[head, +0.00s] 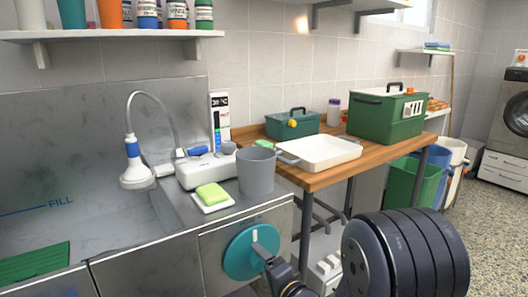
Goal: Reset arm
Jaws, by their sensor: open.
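My gripper (264,254) is at the bottom centre, in front of the lower right part of a round teal dial (240,262) on the steel cabinet front. It is open, and I see nothing held in it. I cannot tell whether it touches the dial. The dial has a white pointer near its top. A dark ridged part of my own arm fills the lower right and hides the floor behind it.
A steel sink with a shower hose (136,172) is at left. A grey jug (256,170) and a green sponge (212,194) stand by its edge. A wooden table (375,152) holds a white tray (320,166) and green boxes (385,128). Bins (408,180) stand at right.

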